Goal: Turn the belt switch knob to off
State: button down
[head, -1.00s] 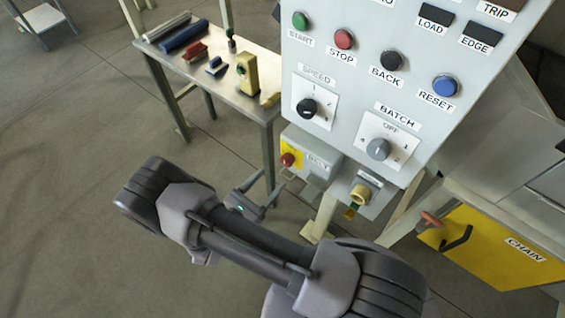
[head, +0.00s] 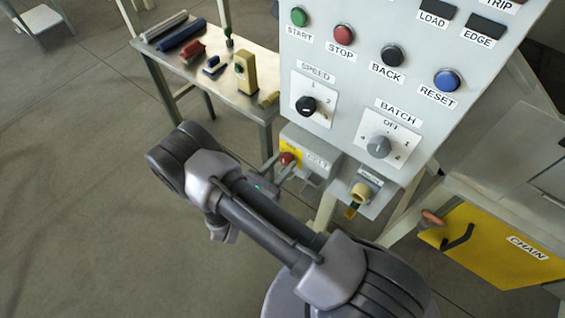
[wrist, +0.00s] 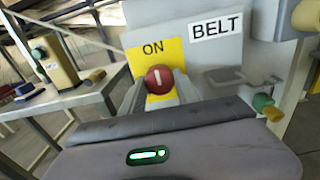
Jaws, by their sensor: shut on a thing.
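The belt switch is a grey box (head: 318,163) with a yellow plate and a BELT label, low under the control panel. Its red knob (wrist: 159,79) has a white line that stands close to upright, just below the word ON on the yellow plate (wrist: 172,52). The knob also shows in the head view (head: 287,159). My gripper (wrist: 160,91) is shut on the knob, with one finger on its left side and one on its right. The knob's lower edge is partly hidden behind my gripper's body.
The control panel (head: 350,75) with buttons and dials stands above the switch. A beige knob (head: 361,193) is close on the right. A table (head: 262,112) with tools stands to the left. A yellow CHAIN panel (head: 500,262) is at lower right.

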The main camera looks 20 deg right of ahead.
jog(key=shift+n, duration=0.3)
jog(key=n, duration=1.3)
jog(key=shift+s+r+p, duration=0.1)
jog(key=shift+p, duration=0.25)
jog(key=n, duration=0.4)
jog(key=shift+n, duration=0.3)
jog(key=c, duration=0.9)
grip_release()
